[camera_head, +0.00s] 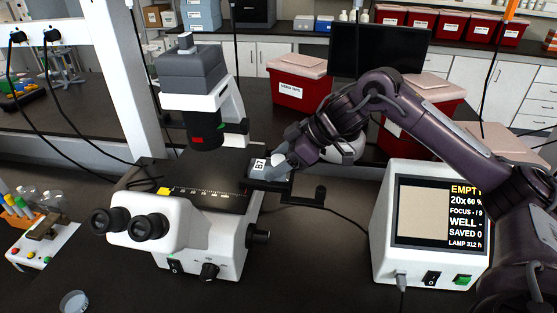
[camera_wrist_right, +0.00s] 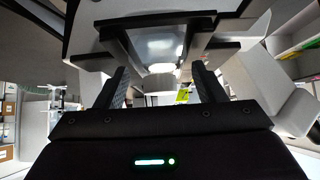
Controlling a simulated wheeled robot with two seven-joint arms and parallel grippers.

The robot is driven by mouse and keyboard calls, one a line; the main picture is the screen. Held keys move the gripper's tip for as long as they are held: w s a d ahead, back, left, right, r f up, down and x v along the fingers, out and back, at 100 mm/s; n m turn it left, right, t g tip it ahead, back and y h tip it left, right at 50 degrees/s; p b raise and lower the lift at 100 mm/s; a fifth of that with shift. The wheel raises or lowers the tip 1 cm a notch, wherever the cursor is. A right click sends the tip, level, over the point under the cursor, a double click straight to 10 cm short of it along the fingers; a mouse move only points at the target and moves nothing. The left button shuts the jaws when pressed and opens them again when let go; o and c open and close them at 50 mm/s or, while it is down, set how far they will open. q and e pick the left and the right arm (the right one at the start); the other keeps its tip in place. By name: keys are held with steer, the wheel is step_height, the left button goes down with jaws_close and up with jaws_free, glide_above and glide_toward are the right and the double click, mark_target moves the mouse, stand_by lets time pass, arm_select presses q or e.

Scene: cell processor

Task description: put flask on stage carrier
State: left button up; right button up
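The flask (camera_head: 258,166), with a white label reading B7, sits at the right side of the microscope's black stage (camera_head: 215,172), at the dark stage carrier (camera_head: 272,186). In the right wrist view the clear flask body (camera_wrist_right: 156,46) lies between dark carrier arms (camera_wrist_right: 113,42), and its white cap (camera_wrist_right: 158,84) points toward me. My right gripper (camera_wrist_right: 160,80) is open around the cap's line, with a visible gap on each side. In the head view the right gripper (camera_head: 284,160) is beside the flask's cap end, partly hiding it. My left gripper is not in view.
The microscope's head (camera_head: 192,85) rises behind the stage, with eyepieces (camera_head: 125,223) at front left. A monitor box (camera_head: 436,225) stands at the right, reading EMPTY. Bench between microscope and monitor is mostly clear, crossed by a cable.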

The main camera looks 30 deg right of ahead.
steer(key=shift+o, duration=0.2)
steer(key=shift+r, duration=0.15)
steer(key=shift+s+d+r, duration=0.1)
steer(key=shift+d+r, duration=0.05)
steer(key=shift+d, duration=0.05)
steer(key=v, duration=1.1)
steer(key=shift+r+b, duration=0.15)
steer(key=shift+b, duration=0.15)
steer(key=shift+s+d, duration=0.1)
